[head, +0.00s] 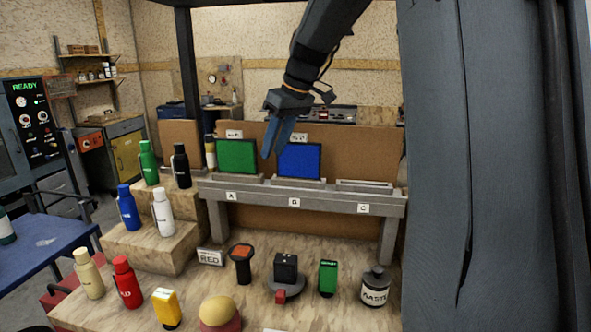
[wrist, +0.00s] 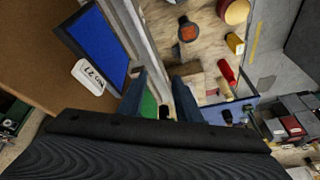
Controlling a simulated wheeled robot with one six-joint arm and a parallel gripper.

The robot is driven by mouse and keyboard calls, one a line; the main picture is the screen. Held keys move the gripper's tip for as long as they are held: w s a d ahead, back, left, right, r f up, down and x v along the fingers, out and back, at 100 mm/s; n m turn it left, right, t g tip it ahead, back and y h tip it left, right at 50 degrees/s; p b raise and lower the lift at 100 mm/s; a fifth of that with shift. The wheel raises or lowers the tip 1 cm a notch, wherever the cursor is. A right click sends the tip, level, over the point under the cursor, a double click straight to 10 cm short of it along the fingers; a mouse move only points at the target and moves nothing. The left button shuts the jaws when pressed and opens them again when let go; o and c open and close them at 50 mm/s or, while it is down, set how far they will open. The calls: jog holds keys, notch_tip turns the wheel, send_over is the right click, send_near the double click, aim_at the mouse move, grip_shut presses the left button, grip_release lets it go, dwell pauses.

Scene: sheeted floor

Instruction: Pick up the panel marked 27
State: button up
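The blue panel (head: 302,160) stands upright in the middle slot, above the letter B, with a white tag on its top edge. In the wrist view the blue panel (wrist: 98,42) lies left of my fingers, and its tag (wrist: 88,76), seen upside down, reads 27. My gripper (head: 272,150) hangs between the green and blue panels in the head view, overlapping the blue panel's left edge. In the wrist view my gripper (wrist: 164,92) has its fingers apart, with nothing held between them. The green panel (head: 237,156) stands above letter A; part of it shows beyond the fingers.
The grey rack (head: 320,200) has an empty slot above letter C. A brown board (head: 360,150) stands behind it. Several bottles stand on wooden steps at left. Scanner-like tools, a yellow-topped object (head: 218,310) and a dark jar (head: 375,287) stand in front.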

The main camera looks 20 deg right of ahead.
jog(key=w+d+r+n+y+b, duration=0.1)
jog(key=w+d+r+n, duration=0.2)
jog(key=r, duration=0.4)
jog(key=d+f+b, duration=0.1)
jog(key=d+b, duration=0.1)
jog(key=d+f+n+b, duration=0.1)
jog(key=d+f+b, duration=0.1)
jog(key=d, duration=0.1)
jog(key=s+d+f+n+b, duration=0.1)
jog(key=d+f+b, duration=0.1)
jog(key=d, duration=0.1)
jog(key=shift+f+g, duration=0.2)
jog(key=shift+g, duration=0.2)
jog(key=shift+a+f, duration=0.1)
jog(key=shift+f, duration=0.45)
jog(key=p, duration=0.2)
send_over(298, 178)
jog(key=f, duration=0.6)
jog(key=shift+w, duration=0.2)
jog(key=shift+c, duration=0.2)
jog(key=shift+r, duration=0.1)
grip_shut()
